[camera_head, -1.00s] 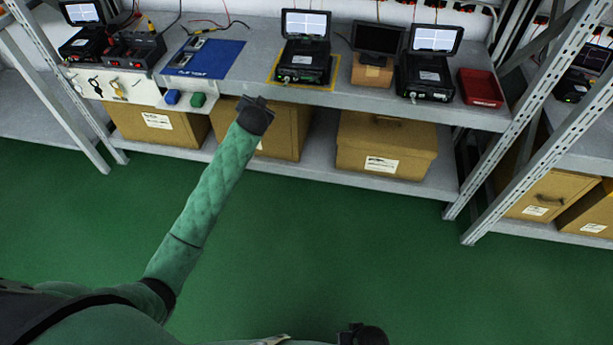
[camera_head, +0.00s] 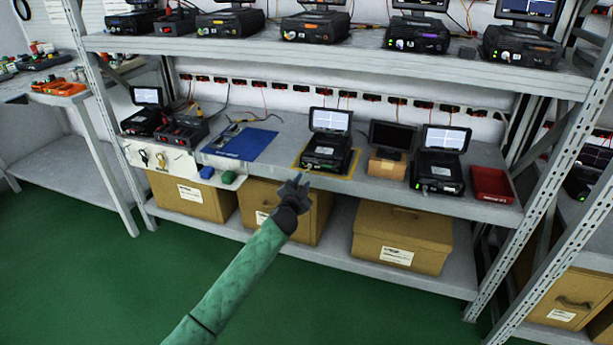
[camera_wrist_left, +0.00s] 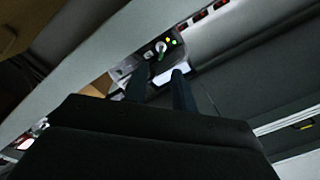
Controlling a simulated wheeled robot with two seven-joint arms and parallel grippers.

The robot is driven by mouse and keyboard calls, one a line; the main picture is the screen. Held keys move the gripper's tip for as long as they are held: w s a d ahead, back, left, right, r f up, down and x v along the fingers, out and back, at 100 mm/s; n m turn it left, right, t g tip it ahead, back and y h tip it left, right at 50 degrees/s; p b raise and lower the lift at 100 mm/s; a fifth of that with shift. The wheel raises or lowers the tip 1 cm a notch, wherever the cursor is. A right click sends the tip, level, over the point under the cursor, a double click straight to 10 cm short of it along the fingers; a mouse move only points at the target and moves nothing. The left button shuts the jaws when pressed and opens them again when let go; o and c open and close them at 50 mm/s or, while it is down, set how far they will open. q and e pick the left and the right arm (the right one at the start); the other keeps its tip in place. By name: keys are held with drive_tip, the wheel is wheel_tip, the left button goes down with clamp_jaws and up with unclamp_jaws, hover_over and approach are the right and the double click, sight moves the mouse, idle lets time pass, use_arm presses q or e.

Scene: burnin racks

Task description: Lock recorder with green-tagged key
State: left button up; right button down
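A black recorder (camera_head: 326,157) with a raised screen stands on a yellow-edged mat on the middle shelf. My left gripper (camera_head: 303,183) is just in front of it, below the shelf's front edge. In the left wrist view, the two dark fingers (camera_wrist_left: 161,78) are apart with nothing clear between them. Beyond their tips is a panel with a round silver switch (camera_wrist_left: 161,47), a bit of green on it, and small lit lamps. A green tag-like piece (camera_head: 228,177) and a blue one (camera_head: 206,172) sit at the shelf edge, left of my gripper. My right gripper is out of view.
A white key panel (camera_head: 160,158) and a blue mat (camera_head: 240,143) are to the left. A small monitor (camera_head: 391,138), another recorder (camera_head: 439,165) and a red tray (camera_head: 492,184) are to the right. Brown boxes (camera_head: 402,236) stand below; the green floor is clear.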

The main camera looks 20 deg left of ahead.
sight(311, 168)
use_arm(q)
drive_tip(key=shift+w+a, duration=0.1)
drive_tip(key=shift+w, duration=2.7)
clamp_jaws()
